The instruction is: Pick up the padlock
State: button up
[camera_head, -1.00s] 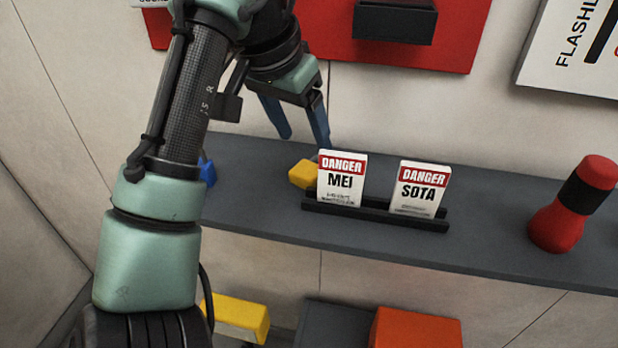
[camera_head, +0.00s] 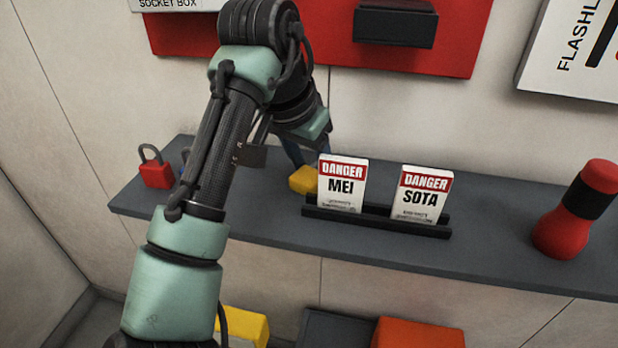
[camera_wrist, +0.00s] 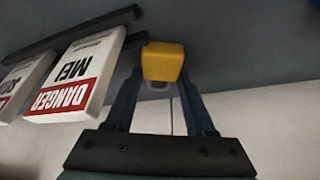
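A yellow padlock (camera_head: 303,179) lies on the grey shelf, just left of the MEI danger tag. In the wrist view the yellow padlock (camera_wrist: 163,62) sits at the fingertips, its shackle towards my gripper. My gripper (camera_wrist: 160,84) is open, with one blue finger at each side of the padlock. Whether the fingers touch it I cannot tell. In the head view my gripper (camera_head: 305,160) reaches down behind the padlock, its tips partly hidden. A red padlock (camera_head: 156,173) stands at the shelf's left end. A blue object beside it is mostly hidden by my arm.
The MEI tag (camera_head: 342,184) and SOTA tag (camera_head: 420,195) stand in a black holder (camera_head: 376,221) close to the yellow padlock. A red and black flashlight (camera_head: 577,210) stands at the shelf's right. The wall is close behind the shelf. Yellow and orange boxes are below.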

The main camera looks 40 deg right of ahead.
aim_at(312, 171)
grip_shut()
jog(key=shift+r, duration=0.1)
jog(key=shift+r, duration=0.25)
notch_tip(312, 171, up, 7)
jog(key=shift+r+p, duration=0.1)
jog(key=shift+p, duration=0.75)
jog(key=s+a, duration=0.3)
jog(key=a, duration=0.5)
jog(key=s+a, duration=0.3)
jog(key=a, duration=0.6)
jog(key=shift+s+f+p, duration=0.15)
jog(key=shift+f+p, duration=0.3)
